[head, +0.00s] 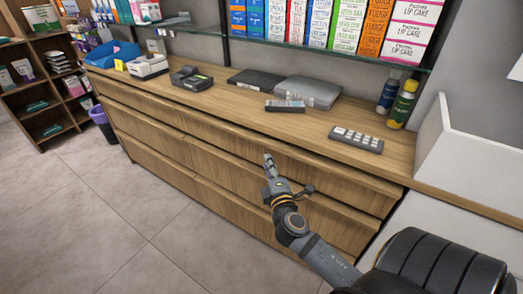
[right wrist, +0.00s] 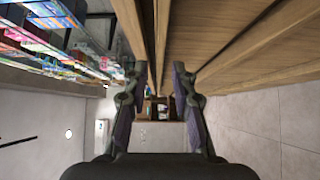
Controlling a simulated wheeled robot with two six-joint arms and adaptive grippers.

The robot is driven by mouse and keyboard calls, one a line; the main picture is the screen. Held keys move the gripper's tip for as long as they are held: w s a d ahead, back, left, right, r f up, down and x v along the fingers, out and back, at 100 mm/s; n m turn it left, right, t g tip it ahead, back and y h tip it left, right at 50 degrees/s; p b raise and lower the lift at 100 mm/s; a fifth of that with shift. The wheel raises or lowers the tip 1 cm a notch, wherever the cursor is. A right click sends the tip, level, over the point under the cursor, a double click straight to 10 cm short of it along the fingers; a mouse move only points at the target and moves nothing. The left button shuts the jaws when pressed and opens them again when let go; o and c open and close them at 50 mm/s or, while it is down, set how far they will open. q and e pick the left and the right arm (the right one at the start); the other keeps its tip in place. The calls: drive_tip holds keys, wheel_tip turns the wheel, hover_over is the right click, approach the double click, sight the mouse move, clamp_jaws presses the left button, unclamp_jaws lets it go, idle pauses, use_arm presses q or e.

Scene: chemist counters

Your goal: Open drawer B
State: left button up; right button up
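The wooden counter (head: 150,110) has several closed drawers in rows, with dark gaps above their fronts. I see no letter marking drawer B, so I cannot tell which drawer it is. My right gripper (head: 268,160) is at the upper drawer front (head: 315,170) on the right part of the counter. In the right wrist view its two fingers (right wrist: 160,76) are apart, with the counter's wooden fronts (right wrist: 215,35) running away beyond them. Nothing is clearly held, and I cannot tell whether the fingers touch the wood. My left gripper is not in view.
On the countertop are a grey laptop-like case (head: 310,92), a keypad (head: 356,139), a card terminal (head: 191,78) and two bottles (head: 403,104). A white panel (head: 470,165) stands at the right. A purple bin (head: 102,122) is at the far left end. The tiled floor (head: 110,220) in front is clear.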

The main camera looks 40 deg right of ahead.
sight(261, 144)
drive_tip(key=p+x, duration=0.1)
drive_tip(key=x, duration=0.8)
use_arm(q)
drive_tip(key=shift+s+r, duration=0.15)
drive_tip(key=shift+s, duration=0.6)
use_arm(e)
drive_tip(key=shift+w+d+f, duration=0.1)
drive_tip(key=shift+w+d, duration=0.1)
drive_tip(key=shift+w, duration=0.5)
clamp_jaws()
